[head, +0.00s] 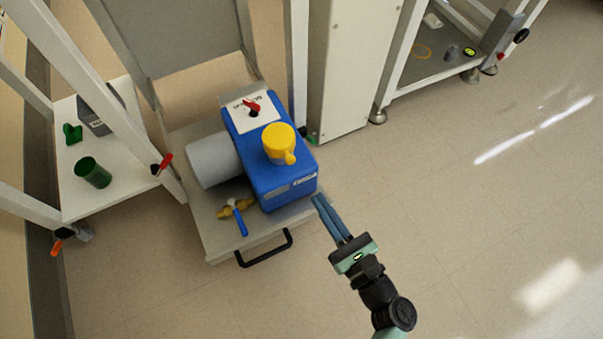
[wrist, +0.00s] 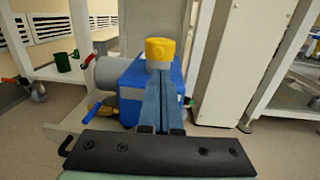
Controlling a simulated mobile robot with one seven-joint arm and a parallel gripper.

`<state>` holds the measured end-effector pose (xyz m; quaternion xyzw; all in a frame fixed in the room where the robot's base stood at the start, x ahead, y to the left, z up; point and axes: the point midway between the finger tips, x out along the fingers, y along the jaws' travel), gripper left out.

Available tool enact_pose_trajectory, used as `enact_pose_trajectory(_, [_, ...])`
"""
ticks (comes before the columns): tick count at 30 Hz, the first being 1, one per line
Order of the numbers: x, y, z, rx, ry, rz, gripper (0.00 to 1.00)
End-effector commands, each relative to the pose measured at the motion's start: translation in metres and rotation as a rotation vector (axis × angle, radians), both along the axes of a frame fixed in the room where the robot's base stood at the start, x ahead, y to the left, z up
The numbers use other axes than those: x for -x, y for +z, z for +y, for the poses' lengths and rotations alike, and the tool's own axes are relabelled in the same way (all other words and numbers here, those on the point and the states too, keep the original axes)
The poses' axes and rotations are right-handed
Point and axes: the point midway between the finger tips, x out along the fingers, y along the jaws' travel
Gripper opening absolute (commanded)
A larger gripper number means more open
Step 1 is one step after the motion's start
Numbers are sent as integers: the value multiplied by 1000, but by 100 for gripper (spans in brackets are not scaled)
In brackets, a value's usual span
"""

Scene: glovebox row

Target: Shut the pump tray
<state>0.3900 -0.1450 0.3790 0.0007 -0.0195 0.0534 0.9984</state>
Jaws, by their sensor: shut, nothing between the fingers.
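The pump tray (head: 218,237) is a pale grey tray low under the glovebox frame, pulled out toward the front. It carries a blue pump (head: 285,170) with a yellow cap, and a grey cylinder at its left side. The tray's black bar handle (head: 265,249) is on its front edge; it also shows in the wrist view (wrist: 67,145) at the lower left. My gripper (head: 318,199) is shut and empty, its blue fingers just right of the tray's front right corner. In the wrist view the fingers (wrist: 163,85) point at the pump and cover part of it.
A brass valve with a blue lever (head: 238,215) lies on the tray's front left. A white shelf (head: 120,190) with a green cup (head: 93,172) stands left. A white cabinet (head: 345,75) is behind right. Floor in front and right is clear.

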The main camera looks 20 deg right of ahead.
Motion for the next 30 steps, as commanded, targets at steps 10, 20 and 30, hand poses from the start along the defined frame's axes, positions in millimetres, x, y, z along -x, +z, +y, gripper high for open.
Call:
enact_pose_trajectory(10, [-65,-1,8,2,2,-1,0])
enact_pose_trajectory(20, [-81,3,9,0,0,2,0])
enact_pose_trajectory(30, [-92,3,9,0,1,0,0])
